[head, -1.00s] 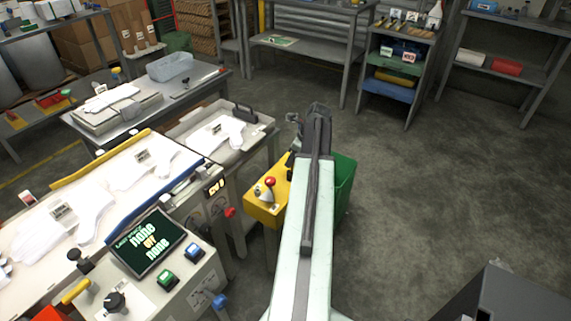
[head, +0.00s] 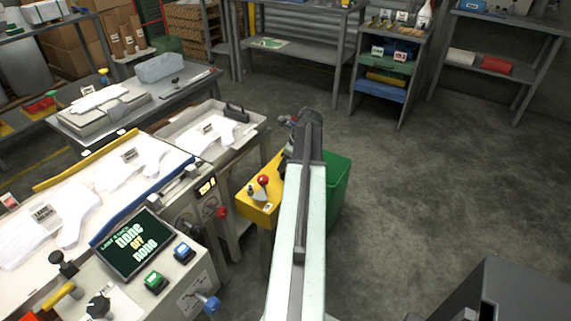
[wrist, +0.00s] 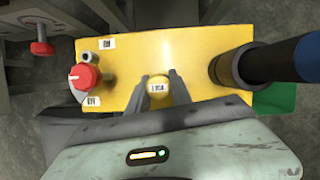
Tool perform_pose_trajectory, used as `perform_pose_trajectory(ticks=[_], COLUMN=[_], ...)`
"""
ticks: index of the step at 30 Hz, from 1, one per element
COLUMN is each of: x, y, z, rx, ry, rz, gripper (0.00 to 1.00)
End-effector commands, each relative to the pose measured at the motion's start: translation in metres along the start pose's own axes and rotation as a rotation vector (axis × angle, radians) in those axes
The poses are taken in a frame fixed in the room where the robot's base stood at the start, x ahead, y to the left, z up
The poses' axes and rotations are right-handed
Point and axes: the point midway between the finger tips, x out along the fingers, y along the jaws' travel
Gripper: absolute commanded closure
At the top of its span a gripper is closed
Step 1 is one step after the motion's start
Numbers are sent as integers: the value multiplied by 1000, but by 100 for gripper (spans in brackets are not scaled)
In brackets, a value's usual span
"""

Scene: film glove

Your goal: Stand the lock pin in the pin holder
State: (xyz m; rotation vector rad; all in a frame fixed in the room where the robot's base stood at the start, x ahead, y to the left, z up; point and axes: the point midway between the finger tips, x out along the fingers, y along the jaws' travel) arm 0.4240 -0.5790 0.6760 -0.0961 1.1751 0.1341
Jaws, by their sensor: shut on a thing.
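In the wrist view my gripper (wrist: 162,92) is over a yellow stand (wrist: 205,48). Its two fingers are shut on a round yellow head with a white label, which I take for the lock pin (wrist: 158,86). The pin's shaft, and whether its lower end touches anything, is hidden. A short grey ring-like post (wrist: 88,57) beside a label is at the stand's upper left; I cannot tell whether it is the pin holder. In the head view the yellow stand (head: 257,208) shows left of my arm, which hides my gripper's fingertips.
A red knob (wrist: 84,77) is on the stand, left of my gripper. A dark cylinder with a blue end (wrist: 275,60) rises at the right. A green bin (head: 338,185) stands beside the stand.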

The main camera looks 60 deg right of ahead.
Motion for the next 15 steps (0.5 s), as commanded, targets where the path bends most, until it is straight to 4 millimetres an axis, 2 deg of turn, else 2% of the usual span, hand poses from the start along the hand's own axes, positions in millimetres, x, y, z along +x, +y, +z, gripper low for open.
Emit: perform_pose_trajectory(ticks=[7, 8, 9, 10, 15], x=[4, 4, 4, 4, 4], y=[-1, -1, -1, -1, 0], z=[-3, -4, -4, -4, -5], rx=[2, 2, 2, 3, 3], ry=[1, 1, 1, 2, 3], rz=[0, 0, 0, 0, 3], gripper=[100, 66, 55, 53, 53])
